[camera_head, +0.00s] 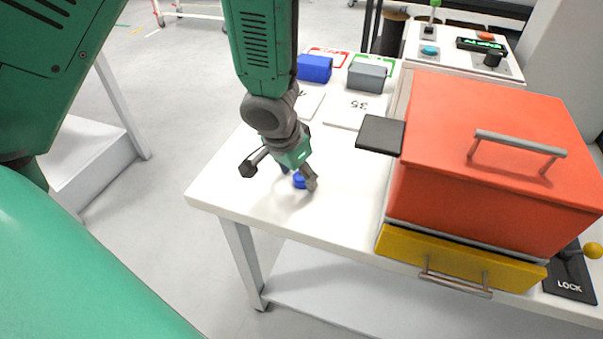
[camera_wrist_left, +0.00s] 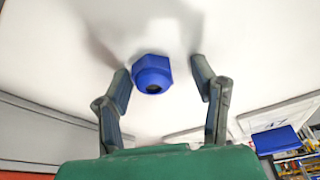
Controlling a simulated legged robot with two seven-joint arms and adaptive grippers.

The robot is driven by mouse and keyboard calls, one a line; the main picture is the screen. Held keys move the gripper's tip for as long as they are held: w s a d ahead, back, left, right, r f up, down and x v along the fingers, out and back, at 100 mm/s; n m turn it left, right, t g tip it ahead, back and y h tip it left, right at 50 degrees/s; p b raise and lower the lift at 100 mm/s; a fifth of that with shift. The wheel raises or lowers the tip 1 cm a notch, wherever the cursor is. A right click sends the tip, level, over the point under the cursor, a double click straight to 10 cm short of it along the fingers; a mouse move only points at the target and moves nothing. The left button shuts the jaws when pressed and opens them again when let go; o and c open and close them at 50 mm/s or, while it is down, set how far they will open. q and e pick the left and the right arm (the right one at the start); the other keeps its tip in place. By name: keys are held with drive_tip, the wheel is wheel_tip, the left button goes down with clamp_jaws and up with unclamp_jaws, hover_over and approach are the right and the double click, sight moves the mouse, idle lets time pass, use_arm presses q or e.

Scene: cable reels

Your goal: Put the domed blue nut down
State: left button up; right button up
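The domed blue nut (camera_head: 299,181) is on the white table (camera_head: 335,215), near its front left part. In the left wrist view the nut (camera_wrist_left: 152,73) shows its hexagonal part and a rounded end with a dark hole. My left gripper (camera_head: 299,178) points down over the nut with its fingers apart. In the left wrist view the left gripper's fingers (camera_wrist_left: 161,70) stand on either side of the nut, with a clear gap on the right and a small one on the left. My right gripper is not in view.
A red box (camera_head: 490,130) with a yellow drawer (camera_head: 450,258) stands right of the nut; a dark plate (camera_head: 380,134) juts from its left side. Blue (camera_head: 314,68) and grey (camera_head: 367,77) blocks stand behind, near white numbered cards. The table around the nut is clear.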

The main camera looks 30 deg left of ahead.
use_arm(q)
drive_tip(key=shift+a+r, duration=0.1)
drive_tip(key=shift+a, duration=0.05)
drive_tip(key=shift+r+p, duration=0.3)
drive_tip(key=shift+r, duration=0.1)
drive_tip(key=p+v, duration=0.5)
drive_tip(key=v, duration=0.6)
drive_tip(key=shift+r+p, duration=0.15)
drive_tip(key=shift+p, duration=0.15)
drive_tip(key=shift+s+d, duration=0.1)
drive_tip(key=shift+d, duration=0.2)
